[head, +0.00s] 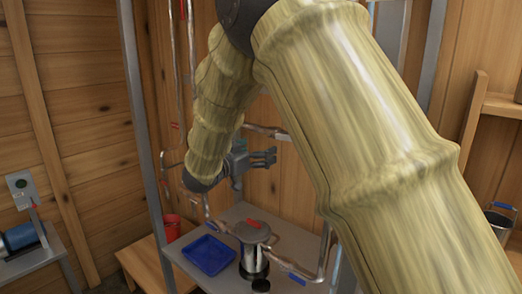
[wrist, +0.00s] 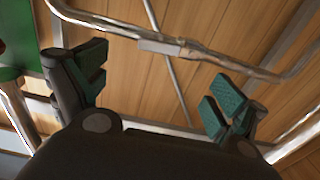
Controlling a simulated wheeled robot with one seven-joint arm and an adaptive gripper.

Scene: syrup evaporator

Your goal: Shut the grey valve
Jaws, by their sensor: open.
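The grey valve shows as a flat grey lever (wrist: 160,46) on a shiny bent pipe in the wrist view. It sits ahead of my gripper, near the top and between the fingers' directions. In the head view, what seems to be the same grey lever (head: 281,136) is at the end of a pipe just above my gripper (head: 264,158). My gripper (wrist: 160,88) is open and empty, with its green-padded fingers spread wide and apart from the lever. My arm hides part of the pipework in the head view.
A blue-handled valve (head: 291,274) is on a lower pipe. A red cup (head: 172,228) stands left. Metal posts (head: 143,120) and pipes surround my arm.

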